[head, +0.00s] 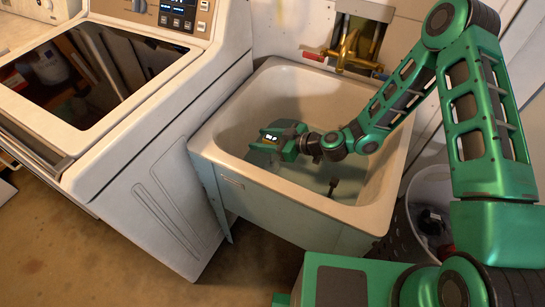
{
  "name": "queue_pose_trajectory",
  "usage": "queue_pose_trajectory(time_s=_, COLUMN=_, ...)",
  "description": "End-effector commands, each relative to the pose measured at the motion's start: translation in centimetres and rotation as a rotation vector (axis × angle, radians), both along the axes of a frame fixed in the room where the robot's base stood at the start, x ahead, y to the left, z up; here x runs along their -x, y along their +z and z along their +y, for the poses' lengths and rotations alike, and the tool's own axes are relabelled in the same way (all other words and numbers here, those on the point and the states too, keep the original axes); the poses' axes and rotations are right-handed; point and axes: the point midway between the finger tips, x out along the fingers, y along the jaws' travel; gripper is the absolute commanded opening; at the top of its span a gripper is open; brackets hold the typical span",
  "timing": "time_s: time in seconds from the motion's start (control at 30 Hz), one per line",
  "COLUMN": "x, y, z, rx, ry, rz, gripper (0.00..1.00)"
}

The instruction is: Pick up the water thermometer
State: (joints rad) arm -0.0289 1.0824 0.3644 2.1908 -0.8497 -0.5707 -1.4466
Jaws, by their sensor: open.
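My gripper (262,146) is inside the utility sink (229,176), low over its left part. By its outline it is open, but its fingertips are small and partly hidden by the hand. A small dark upright object (333,186) stands in the sink near the front, to the right of my gripper and apart from it. It may be the water thermometer, but it is too small to tell. I see nothing clearly held between the fingers. The hand hides part of the sink floor.
The sink has a pale raised rim, and shallow greenish water seems to cover its floor. A brass faucet (346,50) is at the back wall. A white washing machine (170,150) stands at left. A grey basket (428,205) stands right of the sink.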

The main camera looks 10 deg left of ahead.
Motion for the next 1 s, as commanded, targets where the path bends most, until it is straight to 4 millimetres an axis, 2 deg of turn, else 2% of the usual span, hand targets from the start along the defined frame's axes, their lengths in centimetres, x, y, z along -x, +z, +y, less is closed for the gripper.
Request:
queue_pose_trajectory(time_s=0.27, x=-0.11, y=-0.18, z=0.35, rx=0.001, ry=0.0, rz=0.001, gripper=0.47)
queue_pose_trajectory(time_s=0.3, x=-0.11, y=-0.18, z=0.34, rx=0.001, ry=0.0, rz=0.001, gripper=0.42)
queue_pose_trajectory(time_s=0.47, x=-0.1, y=-0.19, z=0.33, rx=0.001, ry=0.0, rz=0.0, gripper=0.04)
queue_pose_trajectory(time_s=0.5, x=-0.1, y=-0.19, z=0.33, rx=0.001, ry=0.0, rz=0.0, gripper=0.0)
queue_pose_trajectory(time_s=0.83, x=-0.12, y=-0.04, z=0.33, rx=0.0, ry=0.0, rz=0.0, gripper=0.0)
queue_pose_trajectory(time_s=1.0, x=-0.13, y=0.78, z=0.33, rx=0.001, ry=0.001, rz=-0.002, gripper=0.0)
